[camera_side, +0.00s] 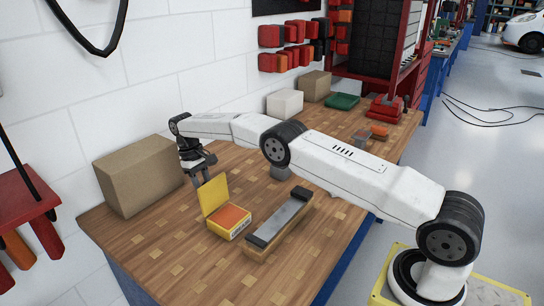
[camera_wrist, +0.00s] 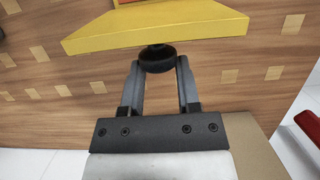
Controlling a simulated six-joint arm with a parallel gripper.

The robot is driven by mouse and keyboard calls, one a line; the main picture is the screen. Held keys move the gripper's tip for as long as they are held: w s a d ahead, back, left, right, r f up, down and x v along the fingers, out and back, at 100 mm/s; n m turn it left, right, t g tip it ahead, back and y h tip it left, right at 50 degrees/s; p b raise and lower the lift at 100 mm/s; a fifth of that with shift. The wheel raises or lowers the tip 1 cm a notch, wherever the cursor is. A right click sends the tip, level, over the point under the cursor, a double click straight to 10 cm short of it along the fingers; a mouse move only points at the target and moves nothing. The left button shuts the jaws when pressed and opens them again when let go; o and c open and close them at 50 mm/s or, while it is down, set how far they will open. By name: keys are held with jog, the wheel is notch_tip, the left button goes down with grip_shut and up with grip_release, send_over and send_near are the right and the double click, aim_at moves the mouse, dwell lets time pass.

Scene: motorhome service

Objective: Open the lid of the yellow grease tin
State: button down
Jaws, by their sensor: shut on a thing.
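The yellow grease tin (camera_side: 228,222) stands on the wooden bench with its orange inside showing. Its yellow lid (camera_side: 213,194) is raised and stands tilted up along the tin's left edge. In the wrist view the lid (camera_wrist: 155,34) spans the top of the picture, with a dark round knob (camera_wrist: 157,58) on its near side. My gripper (camera_side: 200,177) is behind the lid at its left. In the wrist view my gripper (camera_wrist: 159,66) has its two fingers closed on the knob.
A cardboard box (camera_side: 138,176) stands close to the left of my gripper by the wall. A long grey-topped block (camera_side: 279,222) lies right of the tin. Smaller boxes (camera_side: 285,103) and a green tray (camera_side: 342,101) are farther back. The bench front is clear.

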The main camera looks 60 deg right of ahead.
aim_at(204, 183)
jog(key=shift+f, duration=0.15)
jog(key=shift+c, duration=1.4)
grip_release()
jog(key=shift+r, duration=0.25)
jog(key=shift+r, duration=1.4)
jog(key=shift+s+a+r, duration=0.1)
jog(key=shift+s+r, duration=1.15)
jog(key=shift+r, duration=0.2)
jog(key=shift+s+r, duration=1.2)
jog(key=shift+r, duration=0.2)
jog(key=s+r, duration=0.4)
jog(key=s, duration=0.5)
jog(key=shift+a, duration=0.2)
jog(key=shift+s, duration=0.2)
jog(key=s+a+f+t, duration=0.1)
jog(key=s+f+t, duration=0.2)
jog(key=s, duration=0.6)
jog(key=s+a+f+t, duration=0.1)
jog(key=s+f, duration=0.3)
jog(key=s, duration=0.5)
jog(key=shift+a+t, duration=0.2)
jog(key=shift+t, duration=0.7)
